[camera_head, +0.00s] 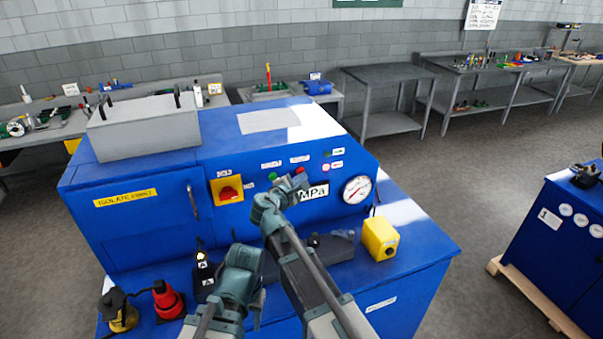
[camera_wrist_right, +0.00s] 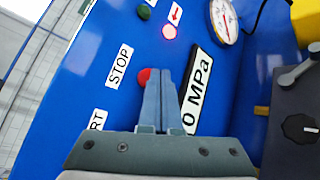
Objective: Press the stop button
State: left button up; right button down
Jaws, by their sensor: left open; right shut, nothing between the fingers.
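The red stop button (camera_wrist_right: 144,77) shows in the right wrist view beside the white STOP label (camera_wrist_right: 119,66). My right gripper (camera_wrist_right: 161,72) is shut and empty. Its fingertips overlap the button's right part in that view; I cannot tell whether they touch it. In the head view the right gripper (camera_head: 289,185) is in front of the blue panel, just below the STOP label (camera_head: 300,159), and the button is partly hidden there. My left gripper (camera_head: 239,258) is open and empty, lower and to the left, above the bench's front part.
The panel carries a red-and-yellow isolator switch (camera_head: 229,190), an MPa display (camera_head: 314,192) and a gauge (camera_head: 356,189). A lit red lamp (camera_wrist_right: 169,31) shows above the display. A yellow box (camera_head: 380,238), a red cone-shaped item (camera_head: 167,299) and a black bottle (camera_head: 204,273) stand on the bench.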

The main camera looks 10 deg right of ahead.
jog(key=shift+w, duration=0.45)
dwell(0.4)
dwell(0.3)
jog(key=shift+s+d, duration=0.1)
jog(key=shift+s, duration=0.85)
jog(key=s, duration=0.2)
jog(key=s+d, duration=0.1)
jog(key=s, duration=0.2)
dwell(0.6)
